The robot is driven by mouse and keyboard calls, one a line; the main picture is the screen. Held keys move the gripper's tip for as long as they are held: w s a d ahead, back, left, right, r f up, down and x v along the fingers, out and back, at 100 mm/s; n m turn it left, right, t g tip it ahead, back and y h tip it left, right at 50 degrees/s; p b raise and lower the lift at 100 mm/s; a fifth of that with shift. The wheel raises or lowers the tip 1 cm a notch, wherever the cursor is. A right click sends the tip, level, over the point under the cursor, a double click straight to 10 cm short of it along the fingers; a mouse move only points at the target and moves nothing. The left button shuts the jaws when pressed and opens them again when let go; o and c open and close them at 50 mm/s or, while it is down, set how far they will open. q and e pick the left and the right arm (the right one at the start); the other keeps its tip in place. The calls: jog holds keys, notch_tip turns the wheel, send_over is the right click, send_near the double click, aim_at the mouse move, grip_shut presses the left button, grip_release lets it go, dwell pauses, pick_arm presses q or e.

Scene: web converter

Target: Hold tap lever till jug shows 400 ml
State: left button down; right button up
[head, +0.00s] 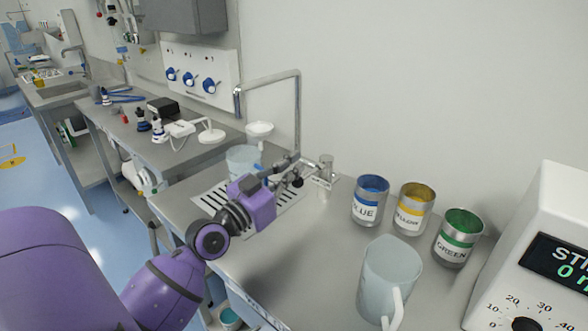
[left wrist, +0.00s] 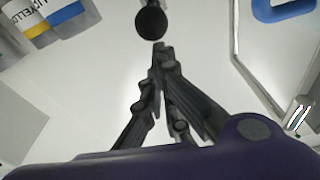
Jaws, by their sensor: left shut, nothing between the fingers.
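The steel tap (head: 299,110) rises behind the bench and bends over to a spout on the left. A clear jug (head: 242,156) stands under the spout, partly hidden behind my left gripper; its level and marks are not readable. My left gripper (head: 288,178) is shut and empty, its fingers near the tap's base. In the left wrist view, the lever's black ball knob (left wrist: 151,22) is just beyond the closed fingertips (left wrist: 160,48); I cannot tell whether they touch. My right gripper is not in view.
Blue (head: 369,203), yellow (head: 412,211) and green (head: 458,240) labelled cans stand to the right. A second translucent jug (head: 388,270) stands in front of them. A white device with a dial (head: 540,265) is at the right edge. A slotted drain plate (head: 212,200) lies under my gripper.

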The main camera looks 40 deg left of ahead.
pick_arm(q)
jog(key=f+b, duration=0.1)
jog(key=f, duration=0.1)
jog(key=s+f+b, duration=0.1)
jog(key=f, duration=0.1)
jog(key=shift+s+f, duration=0.1)
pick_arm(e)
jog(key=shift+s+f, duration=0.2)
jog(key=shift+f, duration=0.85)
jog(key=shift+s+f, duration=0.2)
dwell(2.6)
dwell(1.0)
